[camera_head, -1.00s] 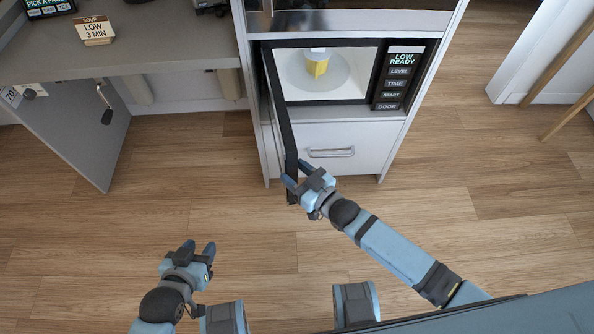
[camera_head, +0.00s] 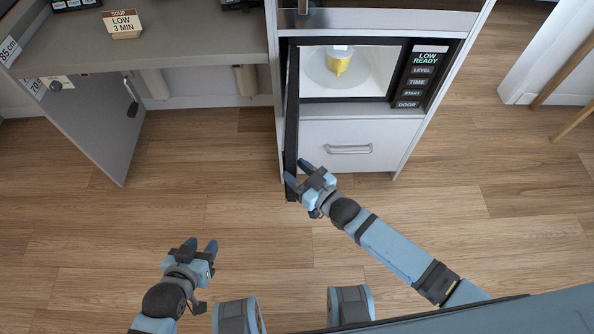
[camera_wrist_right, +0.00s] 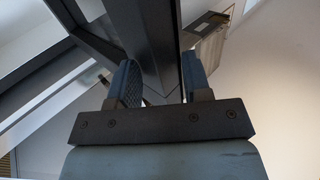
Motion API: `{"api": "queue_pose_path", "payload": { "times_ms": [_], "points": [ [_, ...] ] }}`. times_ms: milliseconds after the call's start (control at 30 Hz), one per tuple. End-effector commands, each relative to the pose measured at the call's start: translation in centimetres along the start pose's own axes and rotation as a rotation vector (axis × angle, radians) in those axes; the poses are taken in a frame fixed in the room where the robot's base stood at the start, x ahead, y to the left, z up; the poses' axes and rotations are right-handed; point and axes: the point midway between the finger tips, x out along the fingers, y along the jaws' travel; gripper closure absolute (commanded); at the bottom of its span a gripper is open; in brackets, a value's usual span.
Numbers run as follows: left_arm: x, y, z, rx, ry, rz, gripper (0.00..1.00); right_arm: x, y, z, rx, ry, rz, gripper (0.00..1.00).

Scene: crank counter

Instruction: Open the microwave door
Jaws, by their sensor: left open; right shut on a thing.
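The microwave (camera_head: 398,72) is built into a tall white cabinet, with its lit cavity facing me. Its dark door (camera_head: 291,120) stands well open, hinged at the left and pointing out towards me. My right gripper (camera_head: 295,174) is shut on the door near its free end. In the right wrist view, the two fingers (camera_wrist_right: 160,85) sit on either side of a dark bar of the door (camera_wrist_right: 148,45). A yellow cup (camera_head: 337,66) stands on the round plate inside. My left gripper (camera_head: 202,246) is open and empty above the floor, apart from the door.
A button panel (camera_head: 421,75) reads "LOW READY". A drawer with a handle (camera_head: 348,149) is below the microwave. A grey counter (camera_head: 190,50) with a "SOUP LOW 3 MIN" card (camera_head: 123,23) is at left. The wooden floor in front is clear.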

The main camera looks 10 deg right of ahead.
Motion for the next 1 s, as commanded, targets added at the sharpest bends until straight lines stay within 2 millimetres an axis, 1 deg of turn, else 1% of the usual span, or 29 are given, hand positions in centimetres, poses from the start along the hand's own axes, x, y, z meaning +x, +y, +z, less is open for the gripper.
{"api": "queue_pose_path", "payload": {
  "times_ms": [33,267,300,333,367,833,933,1000],
  "points": [
    [0.0,0.0,0.0,0.0,0.0,0.0,0.57,0.3,1.0,-0.6,-0.006,0.009,0.011,0.98],
    [-0.1,0.0,-0.2,0.0,0.003,0.001,0.57,0.3,1.0,-0.5,-0.006,0.008,0.011,0.98],
    [-0.1,0.0,-0.2,0.0,0.004,0.001,0.57,0.3,1.0,-0.5,-0.006,0.008,0.011,0.49],
    [-0.1,0.0,-0.2,0.0,0.005,0.001,0.57,0.3,1.0,-0.5,-0.007,0.008,0.011,0.42],
    [-0.1,0.1,-0.3,0.0,0.005,0.001,0.57,0.3,1.0,-0.5,-0.007,0.009,0.011,0.38],
    [-0.1,0.1,-0.3,0.0,0.006,0.001,0.57,0.2,0.8,-0.4,-0.005,0.006,0.009,0.38],
    [-0.1,0.1,-0.3,-0.001,0.005,0.001,0.57,-0.5,0.7,-0.3,-0.005,0.004,0.008,0.38],
    [-0.1,0.1,-0.3,-0.001,0.004,0.001,0.57,-1.4,0.7,-0.2,-0.005,0.003,0.007,0.38]
  ]
}}
